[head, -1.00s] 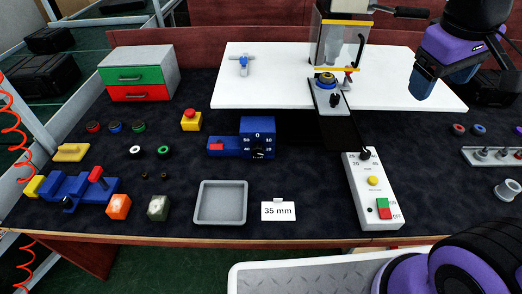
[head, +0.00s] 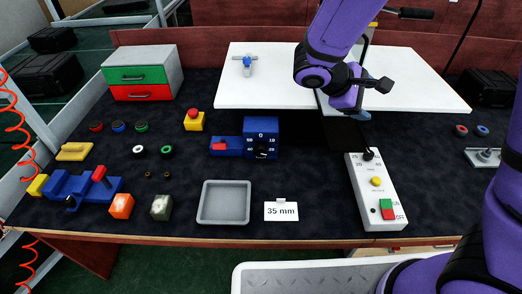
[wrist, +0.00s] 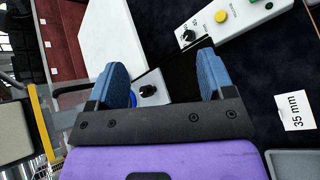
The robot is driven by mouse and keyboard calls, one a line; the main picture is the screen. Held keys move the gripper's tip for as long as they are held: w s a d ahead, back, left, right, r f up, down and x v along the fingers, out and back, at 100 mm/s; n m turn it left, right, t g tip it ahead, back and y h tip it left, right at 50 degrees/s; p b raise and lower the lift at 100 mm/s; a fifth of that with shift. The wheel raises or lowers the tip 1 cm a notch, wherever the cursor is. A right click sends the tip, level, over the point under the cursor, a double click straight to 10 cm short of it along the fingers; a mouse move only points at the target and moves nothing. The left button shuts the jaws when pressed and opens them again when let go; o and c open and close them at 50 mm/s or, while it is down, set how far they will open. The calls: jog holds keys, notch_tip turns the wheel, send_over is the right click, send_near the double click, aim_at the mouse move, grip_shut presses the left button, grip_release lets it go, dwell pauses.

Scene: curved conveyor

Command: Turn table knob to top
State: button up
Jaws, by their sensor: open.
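My gripper (head: 358,110) is in front of the drill stand in the head view, over the rear of the black area. In the wrist view my gripper (wrist: 163,78) has its two blue fingers wide apart with nothing between the tips. A small black knob (wrist: 148,91) on a light grey base plate shows past the fingers, in the gap near the left finger. It is hidden behind my arm in the head view. Whether the fingers are level with it I cannot tell.
A white control box (head: 377,205) with a black knob (head: 368,154), yellow button and green-red switch stands in front of my gripper. A blue box with a numbered dial (head: 261,140), a grey tray (head: 224,203) and a 35 mm card (head: 281,211) lie to the left.

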jog(key=w+a+f+n+t+h, duration=0.2)
jog(key=w+a+f+n+t, duration=0.25)
jog(key=a+f, duration=0.2)
jog(key=n+t+y, duration=1.1)
jog(key=n+y, duration=0.1)
jog(key=n, duration=0.8)
send_near(261, 153)
jog(key=shift+w+r, duration=0.1)
jog(key=shift+w, duration=0.25)
jog(key=w, duration=1)
jog(key=shift+w+d, duration=0.2)
jog(key=shift+w, duration=0.1)
jog(key=c, duration=0.9)
